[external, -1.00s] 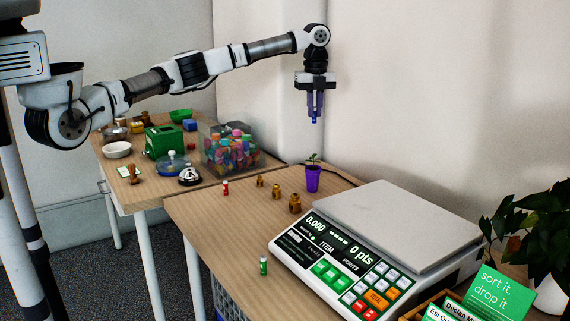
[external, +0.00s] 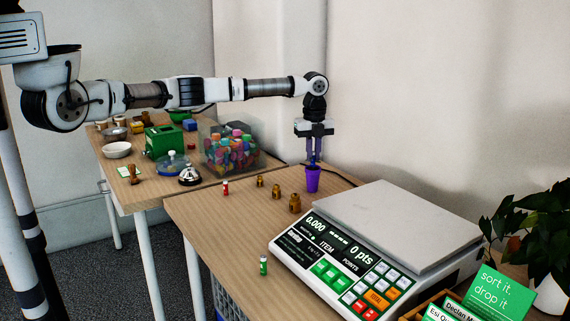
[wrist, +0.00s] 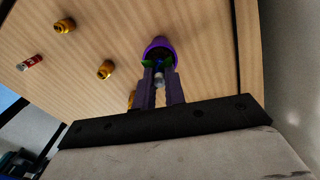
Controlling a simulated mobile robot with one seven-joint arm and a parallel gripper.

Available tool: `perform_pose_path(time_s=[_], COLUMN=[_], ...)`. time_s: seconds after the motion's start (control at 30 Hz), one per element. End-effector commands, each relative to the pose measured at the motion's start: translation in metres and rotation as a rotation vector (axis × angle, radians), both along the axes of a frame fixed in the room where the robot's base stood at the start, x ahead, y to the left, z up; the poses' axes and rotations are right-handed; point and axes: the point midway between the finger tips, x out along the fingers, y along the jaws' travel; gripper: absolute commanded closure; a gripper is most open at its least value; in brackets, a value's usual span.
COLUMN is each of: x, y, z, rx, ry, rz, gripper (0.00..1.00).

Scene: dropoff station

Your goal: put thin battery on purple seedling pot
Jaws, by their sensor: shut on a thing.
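The purple seedling pot (external: 312,181) stands upright on the wooden table, left of the scale's back corner. In the wrist view the pot (wrist: 158,46) shows its rim with green leaves around my fingertips. My gripper (external: 313,161) points straight down over the pot, its fingertips at about rim height. It is shut on the thin battery, whose pale end (wrist: 158,79) shows between the fingers in the wrist view. A blue bit shows beyond it. The battery's lower part is hidden, and I cannot tell whether it touches the pot or soil.
A green battery (external: 263,265) stands near the front edge. A large scale (external: 390,235) fills the right side. A clear box of colourful items (external: 232,150) stands behind left.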

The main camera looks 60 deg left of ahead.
Motion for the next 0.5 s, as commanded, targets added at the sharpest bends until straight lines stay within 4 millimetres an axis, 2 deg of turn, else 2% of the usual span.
perform_pose_path(time_s=[0.23,0.27,0.4,0.5], x=[-0.0001,0.0000,0.0000,0.0000], y=[-0.0002,-0.0002,-0.0002,-0.0002], z=[-0.0039,-0.0037,-0.0034,-0.0033], rx=[0.000,0.000,0.000,0.000], ry=[0.000,0.000,0.000,0.000], rz=[-0.001,-0.001,-0.001,-0.001], gripper=[1.00,0.86,0.67,0.67])
